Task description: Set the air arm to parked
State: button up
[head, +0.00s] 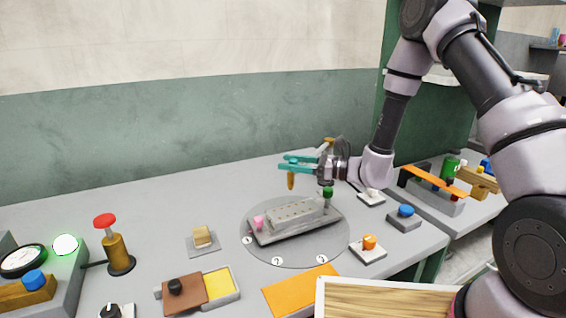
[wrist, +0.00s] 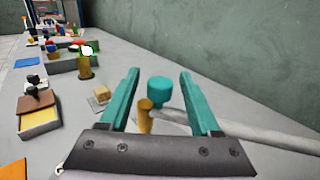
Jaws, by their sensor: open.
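The air arm appears as a grey tube (wrist: 255,133) coming in from the right in the wrist view. Near its end are a teal cap (wrist: 160,91) and a brass nozzle (wrist: 146,115). In the head view the nozzle (head: 291,181) points down above the table, behind the round plate. My gripper (head: 284,162) has teal fingers and is open there. In the wrist view the fingers of my gripper (wrist: 159,72) stand either side of the cap with gaps; no contact shows. Any marking of the parked place is not clear.
A round plate (head: 315,257) with numbered marks carries a grey perforated block (head: 292,216). A red-topped brass post (head: 115,250) stands left. A blue button (head: 405,211) and an orange knob (head: 369,242) are at right. The table's back strip is clear at left.

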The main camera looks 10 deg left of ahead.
jog(key=shift+w+a, duration=0.15)
jog(key=shift+a, duration=1.05)
grip_shut()
dwell(0.6)
